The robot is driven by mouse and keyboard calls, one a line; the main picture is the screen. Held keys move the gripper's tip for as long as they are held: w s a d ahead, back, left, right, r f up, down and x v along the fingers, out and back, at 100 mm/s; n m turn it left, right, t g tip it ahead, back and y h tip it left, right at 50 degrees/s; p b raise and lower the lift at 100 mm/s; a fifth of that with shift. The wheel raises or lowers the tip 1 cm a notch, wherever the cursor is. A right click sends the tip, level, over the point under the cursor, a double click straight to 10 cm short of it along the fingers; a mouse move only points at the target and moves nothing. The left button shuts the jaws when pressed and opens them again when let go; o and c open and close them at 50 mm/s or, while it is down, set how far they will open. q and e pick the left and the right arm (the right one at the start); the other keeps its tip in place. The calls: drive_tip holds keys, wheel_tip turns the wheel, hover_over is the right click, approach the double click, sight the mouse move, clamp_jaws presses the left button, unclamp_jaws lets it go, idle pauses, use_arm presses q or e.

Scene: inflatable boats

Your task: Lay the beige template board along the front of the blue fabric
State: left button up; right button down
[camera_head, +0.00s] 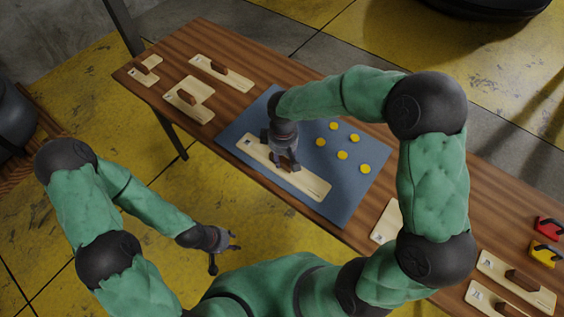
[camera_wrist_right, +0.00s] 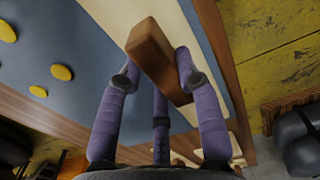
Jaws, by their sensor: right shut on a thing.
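The beige template board (camera_head: 312,186) is long and narrow with a brown handle block. It lies over the front part of the blue fabric (camera_head: 361,188), roughly along its front edge, with a thin blue strip in front of it. Whether it touches the fabric is unclear. My right gripper (camera_head: 287,164) is above the board, shut on its handle (camera_wrist_right: 156,58), which the right wrist view shows between the fingers. The board also shows in that view (camera_wrist_right: 112,14). My left gripper (camera_head: 226,246) is open and empty, over the floor in front of the table.
Several yellow discs (camera_head: 342,155) lie on the fabric behind the board. Other beige boards with brown handles lie on the wooden table (camera_head: 178,50) at the far left and right. A red clamp-like item (camera_head: 548,228) and a yellow one (camera_head: 544,254) are at the right.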

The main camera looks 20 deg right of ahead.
sight(282, 162)
drive_tip(key=shift+w+f, duration=0.2)
drive_tip(key=shift+f, duration=0.15)
wheel_tip(282, 162, down, 3)
drive_tip(key=shift+w+f+b, duration=0.15)
drive_tip(key=shift+b, duration=0.75)
drive_tip(key=c, duration=1.3)
unclamp_jaws()
drive_tip(key=shift+f, duration=0.15)
drive_tip(key=o, duration=0.4)
drive_tip(key=shift+o, duration=0.2)
